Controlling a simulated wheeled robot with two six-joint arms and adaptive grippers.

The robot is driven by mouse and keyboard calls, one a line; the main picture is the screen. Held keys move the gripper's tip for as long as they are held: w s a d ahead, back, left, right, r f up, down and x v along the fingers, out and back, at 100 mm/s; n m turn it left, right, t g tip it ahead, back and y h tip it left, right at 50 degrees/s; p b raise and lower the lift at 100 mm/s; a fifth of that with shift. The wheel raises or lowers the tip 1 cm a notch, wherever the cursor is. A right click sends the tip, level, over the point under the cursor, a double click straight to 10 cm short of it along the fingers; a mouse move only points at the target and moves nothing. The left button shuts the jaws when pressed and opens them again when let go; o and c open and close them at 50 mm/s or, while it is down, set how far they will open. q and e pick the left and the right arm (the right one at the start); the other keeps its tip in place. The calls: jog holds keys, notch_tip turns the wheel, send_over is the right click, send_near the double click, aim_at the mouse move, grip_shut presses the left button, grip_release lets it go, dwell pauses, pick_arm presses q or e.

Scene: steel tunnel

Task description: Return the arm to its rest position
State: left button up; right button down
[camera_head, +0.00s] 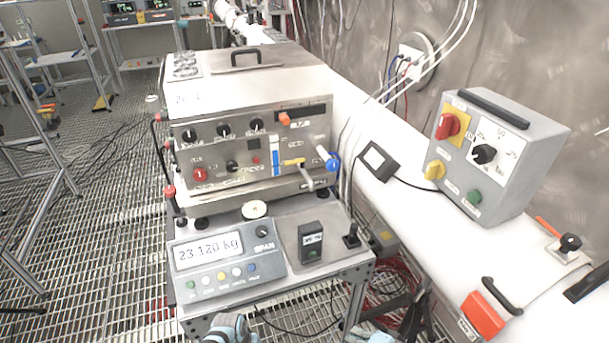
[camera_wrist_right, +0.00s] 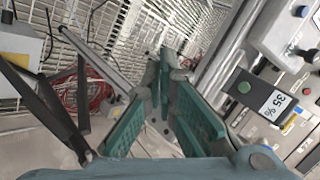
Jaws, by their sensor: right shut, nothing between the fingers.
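My right gripper (camera_wrist_right: 165,80) fills the middle of the right wrist view. Its green-padded fingers come together at the tips with nothing held. In the head view only a small pale blue-green part of it (camera_head: 377,337) shows at the bottom edge, in front of the cart's right leg. Another blue-green part of my body shows at the bottom edge, left of centre. My left gripper's fingers are not seen.
A steel cart (camera_head: 330,292) carries a scale (camera_head: 228,262), a small black meter (camera_head: 311,242) and a large instrument (camera_head: 250,130). Red cables (camera_wrist_right: 75,95) and dark bars (camera_wrist_right: 45,105) lie left of the fingers. A white bench (camera_head: 400,215) holds a grey switch box (camera_head: 495,155).

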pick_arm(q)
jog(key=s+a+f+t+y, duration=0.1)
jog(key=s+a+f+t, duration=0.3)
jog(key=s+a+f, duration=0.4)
pick_arm(e)
jog(key=s+d+f+n+g+h, duration=0.25)
jog(key=s+d+f, duration=0.25)
jog(key=s+f, duration=0.4)
jog(key=s+d+f+n+g+h, duration=0.1)
jog(key=s+d+f+n+h, duration=0.2)
jog(key=s+d+f, duration=0.45)
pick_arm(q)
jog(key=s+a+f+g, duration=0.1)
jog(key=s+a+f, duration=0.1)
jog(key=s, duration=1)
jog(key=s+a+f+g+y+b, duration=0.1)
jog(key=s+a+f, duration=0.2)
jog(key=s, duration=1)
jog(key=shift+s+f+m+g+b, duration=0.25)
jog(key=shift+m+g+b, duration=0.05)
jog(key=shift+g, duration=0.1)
pick_arm(e)
jog(key=s+f+n+g, duration=0.1)
jog(key=s+f, duration=0.2)
jog(key=s, duration=0.6)
jog(key=s+d+f+n+g, duration=0.1)
jog(key=s+f, duration=0.3)
jog(key=s, duration=0.6)
jog(key=shift+s+g+h, duration=0.3)
jog(key=shift+g+h, duration=0.15)
